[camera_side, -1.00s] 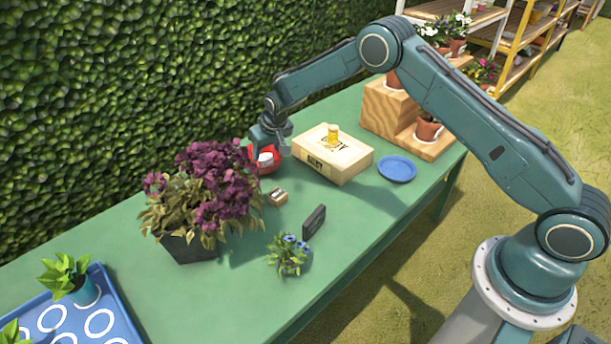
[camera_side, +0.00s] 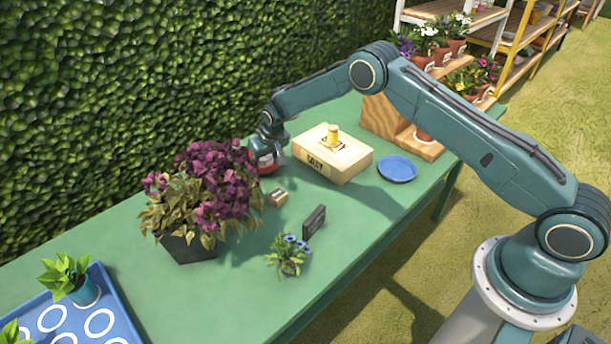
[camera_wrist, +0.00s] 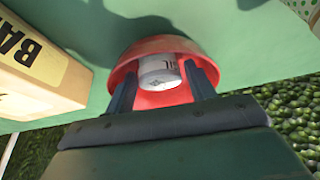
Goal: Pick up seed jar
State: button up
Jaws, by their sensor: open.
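The seed jar (camera_wrist: 158,72), white with dark print, lies in a red bowl (camera_wrist: 150,46) in the wrist view. In that view the two fingers of my gripper (camera_wrist: 162,88) are apart, one on each side of the jar, reaching into the bowl. I cannot tell whether they touch the jar. In the side view my gripper (camera_side: 264,158) is down at the red bowl (camera_side: 268,168), behind the purple plant, and the jar is mostly hidden there.
A pale box (camera_side: 332,155) with a small yellow jar (camera_side: 333,135) on top stands just right of the bowl. A purple-flowered plant (camera_side: 205,190) stands close on the left. A small wooden block (camera_side: 278,197), a dark sign (camera_side: 314,221) and a blue plate (camera_side: 397,169) lie nearby.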

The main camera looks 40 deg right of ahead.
jog(key=c, duration=0.8)
jog(key=shift+r, duration=0.1)
notch_tip(320, 180, up, 20)
jog(key=shift+f, duration=0.1)
dwell(0.3)
dwell(0.4)
